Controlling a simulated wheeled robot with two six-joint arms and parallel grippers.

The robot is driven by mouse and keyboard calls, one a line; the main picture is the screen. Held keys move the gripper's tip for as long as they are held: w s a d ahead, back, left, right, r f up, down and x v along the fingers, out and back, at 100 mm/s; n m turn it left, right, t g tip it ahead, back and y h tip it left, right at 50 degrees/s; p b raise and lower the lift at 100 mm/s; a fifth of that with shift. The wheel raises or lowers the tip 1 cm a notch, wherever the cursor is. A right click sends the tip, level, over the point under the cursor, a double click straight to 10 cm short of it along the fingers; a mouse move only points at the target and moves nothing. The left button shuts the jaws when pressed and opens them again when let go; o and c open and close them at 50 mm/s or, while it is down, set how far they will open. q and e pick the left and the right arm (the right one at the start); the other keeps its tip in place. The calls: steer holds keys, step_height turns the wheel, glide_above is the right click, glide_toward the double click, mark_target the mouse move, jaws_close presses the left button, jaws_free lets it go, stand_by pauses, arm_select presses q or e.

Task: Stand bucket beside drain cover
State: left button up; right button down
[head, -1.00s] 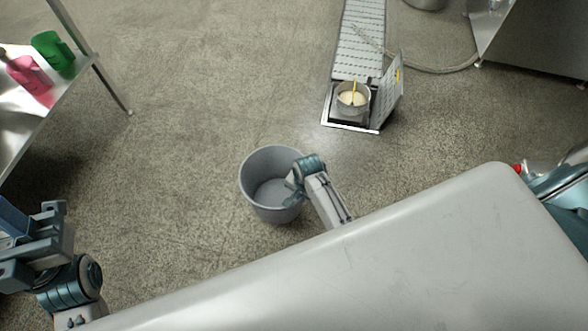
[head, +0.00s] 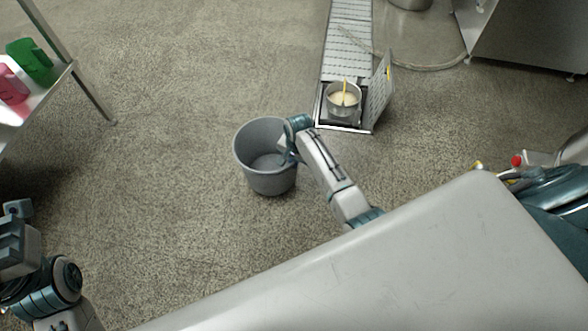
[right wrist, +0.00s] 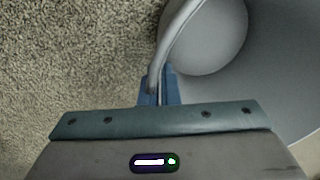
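A grey, empty bucket (head: 250,165) is upright in the middle of the head view, below and left of the drain. My right gripper (head: 287,152) is at the bucket's right rim. In the right wrist view its blue fingertips (right wrist: 158,88) are closed on the bucket rim (right wrist: 166,55). I cannot tell whether the bucket touches the floor. The perforated drain cover (head: 348,45) runs up the picture, and a hinged perforated panel (head: 380,92) stands tilted up beside the drain opening. My left gripper (head: 18,235) is at the lower left, away from these things; its fingers are unclear.
A metal pot (head: 343,98) with pale contents and a yellow stick is at the drain opening. A hose (head: 420,68) lies on the floor to the right. A steel shelf (head: 40,95) holds pink and green jugs.

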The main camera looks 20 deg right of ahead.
step_height(320, 180, down, 3)
steer(key=shift+s+f+b, duration=0.1)
steer(key=shift+f+b, duration=0.1)
steer(key=shift+b, duration=0.65)
steer(key=c, duration=1.7)
jaws_free()
steer(key=shift+f, duration=0.15)
